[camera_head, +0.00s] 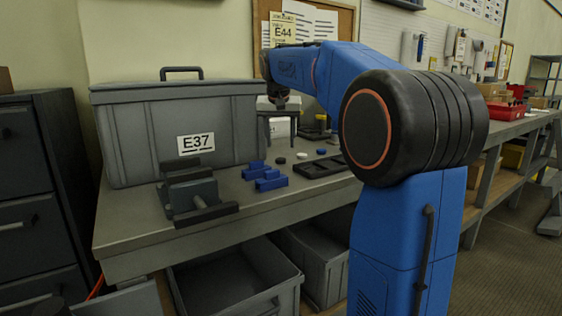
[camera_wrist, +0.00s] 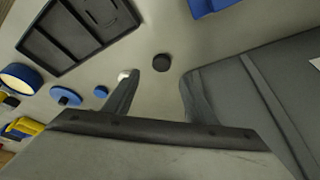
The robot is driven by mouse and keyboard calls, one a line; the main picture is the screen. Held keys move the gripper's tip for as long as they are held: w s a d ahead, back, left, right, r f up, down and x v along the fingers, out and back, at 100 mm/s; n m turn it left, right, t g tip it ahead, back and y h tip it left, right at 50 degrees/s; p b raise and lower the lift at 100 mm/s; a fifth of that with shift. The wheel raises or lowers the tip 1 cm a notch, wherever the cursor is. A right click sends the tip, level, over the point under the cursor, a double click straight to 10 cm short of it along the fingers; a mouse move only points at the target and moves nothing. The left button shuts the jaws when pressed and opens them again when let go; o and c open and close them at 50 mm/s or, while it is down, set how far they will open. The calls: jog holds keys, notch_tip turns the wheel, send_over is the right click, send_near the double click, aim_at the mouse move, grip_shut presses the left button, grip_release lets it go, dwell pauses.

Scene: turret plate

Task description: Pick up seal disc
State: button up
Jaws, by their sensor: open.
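Several small discs lie on the grey bench top. A black disc (camera_head: 281,160) is nearest the blue blocks, a pale disc (camera_head: 302,155) is beside it, and a small blue disc (camera_head: 321,151) is farther right. No label tells which is the seal disc; the black one fits best. My gripper (camera_head: 282,142) points down above the bench, open and empty. In the wrist view the black disc (camera_wrist: 161,62) shows just beyond the gap between the spread fingertips (camera_wrist: 159,76), apart from both. The pale disc (camera_wrist: 124,74) is partly hidden by the left finger.
A black compartmented tray (camera_head: 322,167) lies right of the discs. Blue blocks (camera_head: 265,176) and a dark vise (camera_head: 193,193) stand toward the front left. A large grey case marked E37 (camera_head: 150,135) stands close on the left.

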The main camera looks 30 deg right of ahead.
aim_at(281, 159)
jog(key=shift+s+a+x, duration=0.1)
jog(key=shift+s+x, duration=0.05)
jog(key=shift+x, duration=1.25)
jog(key=shift+s+a+x, duration=0.1)
jog(key=shift+x, duration=1.35)
jog(key=shift+f, duration=0.1)
jog(key=c, duration=1.1)
